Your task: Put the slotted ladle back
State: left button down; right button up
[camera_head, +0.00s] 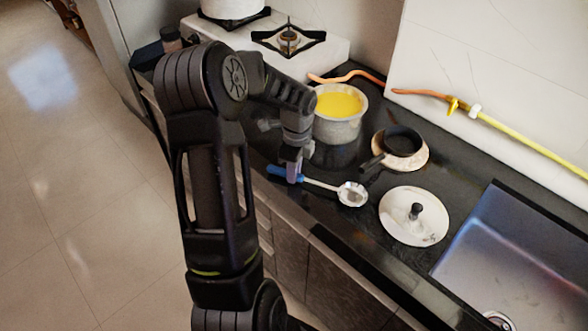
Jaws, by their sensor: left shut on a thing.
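The slotted ladle (351,194) has a blue handle and a round metal head. It is over the dark counter (330,222), near its front edge, with the head pointing right. My left gripper (293,172) is shut on the ladle's blue handle; the fingers hide part of it. I cannot tell whether the ladle touches the counter or is just above it. A metal pot (338,130) with yellow liquid stands just behind the gripper. My right gripper is not in view.
A small black pan (403,141) sits on a round light board. A white lid (413,216) with a black knob lies right of the ladle. The sink (520,262) is at the right. A gas stove (288,42) is at the back, and an orange hose (345,76) runs along the wall.

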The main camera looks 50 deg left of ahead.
pick_arm(q)
jog(key=shift+f+b, duration=0.3)
jog(key=shift+f, duration=0.2)
dwell(0.4)
jog(key=c, duration=1.2)
grip_release()
jog(key=shift+r, duration=0.1)
jog(key=shift+d+r+b, duration=0.15)
jog(key=shift+r+b, duration=0.25)
jog(key=shift+r, duration=3.5)
